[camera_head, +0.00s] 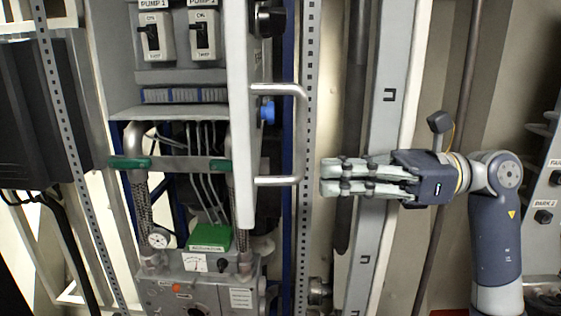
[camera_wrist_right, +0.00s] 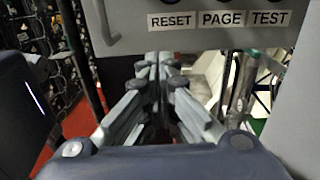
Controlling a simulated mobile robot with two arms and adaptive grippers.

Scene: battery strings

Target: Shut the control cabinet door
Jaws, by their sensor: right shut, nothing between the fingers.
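The control cabinet door (camera_head: 240,110) stands open in the head view, seen almost edge-on, with a grey bar handle (camera_head: 304,135) and a blue knob (camera_head: 267,111) on its right face. Behind it the cabinet interior shows two pump switches (camera_head: 205,36) and wiring. My right gripper (camera_head: 325,177) is shut and empty, just right of the handle's lower end and apart from it in the picture; I cannot tell the depth gap. In the right wrist view the closed fingers (camera_wrist_right: 160,62) point at a grey panel (camera_wrist_right: 220,40) labelled RESET, PAGE, TEST. My left gripper is not in view.
A perforated blue-edged rack post (camera_head: 305,230) and a grey upright beam (camera_head: 385,120) stand behind the gripper. Hoses with green-banded ends and a lower box with a gauge (camera_head: 158,240) sit below the cabinet. A panel with knobs (camera_head: 545,215) is at the far right.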

